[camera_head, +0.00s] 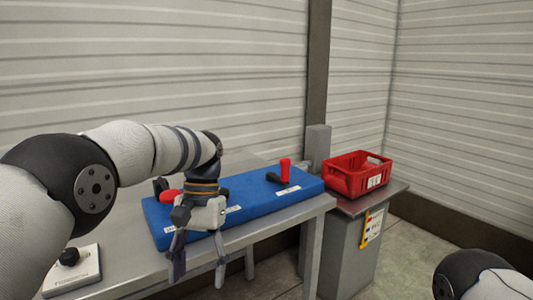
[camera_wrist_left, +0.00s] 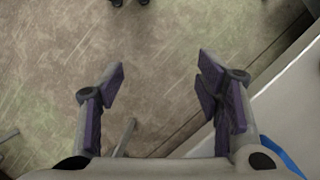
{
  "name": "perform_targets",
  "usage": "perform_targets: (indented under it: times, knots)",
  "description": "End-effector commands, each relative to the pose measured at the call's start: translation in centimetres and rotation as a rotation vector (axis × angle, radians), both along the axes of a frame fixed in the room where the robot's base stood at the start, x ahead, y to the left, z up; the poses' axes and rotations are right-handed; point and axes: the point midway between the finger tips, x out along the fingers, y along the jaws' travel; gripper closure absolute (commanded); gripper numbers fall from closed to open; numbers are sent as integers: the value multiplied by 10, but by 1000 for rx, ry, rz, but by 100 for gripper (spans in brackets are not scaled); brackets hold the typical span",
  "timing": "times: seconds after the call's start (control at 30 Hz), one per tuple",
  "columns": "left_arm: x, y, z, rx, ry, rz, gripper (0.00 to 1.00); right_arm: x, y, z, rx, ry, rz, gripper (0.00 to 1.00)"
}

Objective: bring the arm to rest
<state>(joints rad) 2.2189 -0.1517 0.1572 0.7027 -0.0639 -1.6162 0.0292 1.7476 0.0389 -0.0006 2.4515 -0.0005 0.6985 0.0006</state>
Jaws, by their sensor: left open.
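My left arm (camera_head: 150,150) comes in from the left in the head view and bends down over the front edge of the table. My left gripper (camera_head: 198,275) hangs fingers down just in front of the table edge. Its fingers are spread and nothing is between them. In the left wrist view the open fingers (camera_wrist_left: 160,85) show over bare floor. Only a rounded part of my right arm (camera_head: 475,278) shows at the lower right of the head view. My right gripper is out of view.
A blue mat (camera_head: 250,193) lies on the metal table (camera_head: 120,265), bearing a red upright piece (camera_head: 285,170) and a red item (camera_head: 170,195). A red crate (camera_head: 345,185) stands on a grey cabinet at right. A black-knobbed box (camera_head: 75,275) sits front left. Corrugated walls stand behind.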

Motion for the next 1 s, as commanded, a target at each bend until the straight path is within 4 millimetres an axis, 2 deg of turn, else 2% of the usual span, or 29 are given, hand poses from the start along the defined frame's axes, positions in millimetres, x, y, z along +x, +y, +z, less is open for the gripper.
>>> perform_targets:
  times: [0.03, 0.07, 0.1, 0.17, 0.2, 0.27, 0.3, 0.37, 0.4, 0.47, 0.5, 0.6, 0.63, 0.7, 0.77, 1.0]
  knots:
    - [-8, 5, -37, -5, 7, 10, 41, 3, 0, 1, 0, -10, 0, 33]
    - [-13, 8, -60, -10, 3, 16, 41, 4, 0, 1, -1, -13, 0, 33]
    - [-23, 13, -93, -17, -2, 24, 41, 6, 0, 2, 0, -18, 0, 33]
    - [-45, 20, -141, -28, -12, 41, 41, 7, 0, 3, 0, -22, 0, 33]
    - [-65, 25, -172, -36, -20, 55, 41, 8, 0, 4, 0, -25, 0, 33]
    - [-104, 35, -216, -42, -32, 78, 41, 9, 0, 6, 0, -29, 0, 33]
    - [-134, 42, -241, -46, -42, 95, 41, 9, 0, 7, 1, -31, 0, 33]
    - [-186, 53, -270, -48, -55, 122, 41, 11, 0, 9, 0, -37, 0, 33]
    - [-222, 60, -283, -46, -66, 140, 41, 12, 0, 10, 0, -41, 0, 33]
    - [-276, 71, -291, -39, -85, 169, 41, 14, 0, 11, 0, -47, 0, 33]
    - [-309, 77, -290, -32, -96, 185, 41, 15, 0, 12, 0, -50, 0, 33]
    - [-372, 89, -274, -14, -124, 213, 41, 16, 0, 14, 1, -57, -1, 33]
    - [-384, 91, -268, -8, -131, 220, 41, 17, 0, 14, 1, -58, -1, 33]
    - [-403, 95, -257, 0, -143, 229, 41, 17, 0, 15, 1, -60, -1, 33]
    - [-411, 97, -251, 4, -151, 232, 41, 17, 0, 15, 1, -60, -1, 33]
    - [-414, 97, -250, 6, -158, 233, 41, 17, 0, 15, 1, -59, -1, 33]
